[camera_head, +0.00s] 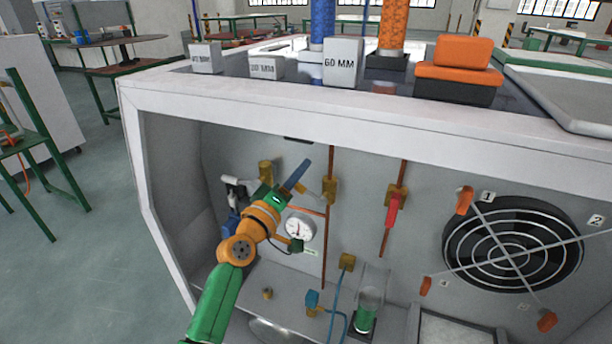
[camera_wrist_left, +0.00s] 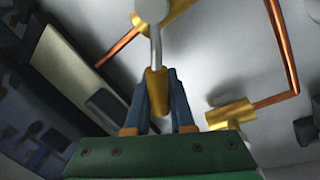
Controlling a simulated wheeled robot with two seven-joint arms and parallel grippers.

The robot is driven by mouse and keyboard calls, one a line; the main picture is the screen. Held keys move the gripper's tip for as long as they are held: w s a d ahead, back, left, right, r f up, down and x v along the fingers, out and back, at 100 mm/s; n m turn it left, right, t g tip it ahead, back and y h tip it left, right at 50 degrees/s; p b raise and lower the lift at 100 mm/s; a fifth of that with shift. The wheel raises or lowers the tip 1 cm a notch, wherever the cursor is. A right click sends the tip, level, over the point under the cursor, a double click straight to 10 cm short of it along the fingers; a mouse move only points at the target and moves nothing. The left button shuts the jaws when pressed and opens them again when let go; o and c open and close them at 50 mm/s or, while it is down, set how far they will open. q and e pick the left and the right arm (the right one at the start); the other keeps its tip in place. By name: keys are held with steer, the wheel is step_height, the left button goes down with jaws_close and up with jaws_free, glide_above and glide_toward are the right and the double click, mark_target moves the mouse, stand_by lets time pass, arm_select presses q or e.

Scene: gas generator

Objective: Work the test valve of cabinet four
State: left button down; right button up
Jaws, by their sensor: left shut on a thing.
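The cabinet (camera_head: 340,110) is a white-framed box with an open front in the head view. My left gripper (camera_head: 294,178) is inside it, in front of the back panel's left half. In the left wrist view my left gripper (camera_wrist_left: 157,100) has its two dark blue fingers shut on the orange-brown tip (camera_wrist_left: 156,90) of a valve lever. The lever's grey metal rod (camera_wrist_left: 155,45) runs to a round grey hub (camera_wrist_left: 151,10) on a brass body. In the head view the brass valve (camera_head: 330,187) sits right of my gripper, which partly hides the lever. My right gripper is not in view.
A pressure gauge (camera_head: 300,228) sits just below my left gripper. A red-handled valve (camera_head: 393,210) hangs further right on a copper pipe. A fan (camera_head: 513,243) with numbered tags fills the panel's right. A glass cylinder (camera_head: 370,296) with green stands below. Weights and columns stand on top.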

arm_select(q)
steer(key=shift+w+a+f+n+t+y+b, duration=0.1)
steer(key=shift+a+f+n+t+y+b, duration=0.2)
steer(key=shift+f+n, duration=0.65)
steer(key=shift+w+a+f+n+t+y+b, duration=0.15)
steer(key=shift+f+n+y+b, duration=0.25)
steer(key=shift+n, duration=1.2)
steer(key=shift+s+a+f+n+t+y+b, duration=0.1)
steer(key=shift+a+f+n+y+b, duration=0.2)
steer(key=shift+f+n, duration=0.65)
steer(key=shift+d+r+n, duration=0.1)
steer(key=shift+r+n, duration=0.1)
steer(key=shift+n, duration=0.2)
steer(key=c, duration=0.8)
jaws_free()
steer(key=shift+o, duration=0.2)
steer(key=p+v, duration=0.1)
steer(key=v, duration=0.6)
